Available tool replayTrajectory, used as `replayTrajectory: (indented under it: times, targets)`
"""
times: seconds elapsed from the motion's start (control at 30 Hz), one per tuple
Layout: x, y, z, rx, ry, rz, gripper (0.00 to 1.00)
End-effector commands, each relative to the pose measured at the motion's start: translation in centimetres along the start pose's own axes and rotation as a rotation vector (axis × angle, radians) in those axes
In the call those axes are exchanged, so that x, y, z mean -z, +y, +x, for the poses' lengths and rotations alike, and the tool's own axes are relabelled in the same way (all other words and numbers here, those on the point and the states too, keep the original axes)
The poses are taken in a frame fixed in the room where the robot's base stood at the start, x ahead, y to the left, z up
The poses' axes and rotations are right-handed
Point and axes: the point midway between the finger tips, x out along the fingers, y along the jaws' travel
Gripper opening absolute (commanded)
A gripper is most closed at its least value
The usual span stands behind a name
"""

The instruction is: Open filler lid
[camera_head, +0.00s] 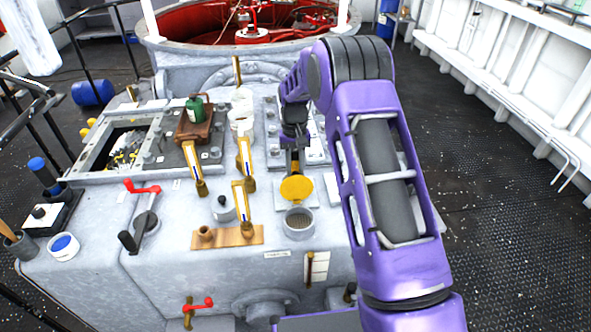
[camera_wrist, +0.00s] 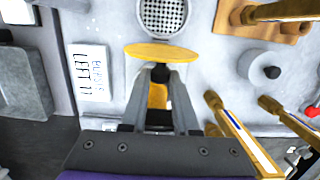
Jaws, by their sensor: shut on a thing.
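The filler lid is a round yellow disc (camera_head: 297,188) on the machine top, seen face-on in the head view and nearly edge-on in the wrist view (camera_wrist: 160,52). It stands tilted up behind the filler neck (camera_head: 298,224), whose round mesh strainer shows uncovered, also in the wrist view (camera_wrist: 166,17). My gripper (camera_head: 294,167) is behind the lid in the head view. In the wrist view its two fingers (camera_wrist: 160,74) close on a dark part at the lid's near edge; the exact contact is partly hidden. A yellow piece shows between the fingers.
A red-handled lever (camera_head: 142,187) is farther left. A white label (camera_wrist: 90,72) lies beside my gripper. Open deck (camera_head: 510,230) is at right.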

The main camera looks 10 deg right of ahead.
Motion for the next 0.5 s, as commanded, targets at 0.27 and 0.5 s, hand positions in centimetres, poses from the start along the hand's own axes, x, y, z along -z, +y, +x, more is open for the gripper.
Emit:
replayTrajectory:
  times: [0.27,0.5]
  targets:
    - [-0.28,0.04,0.71,-0.001,-0.012,0.000,0.57]
    - [-0.20,0.02,0.42,-0.001,-0.008,0.000,0.59]
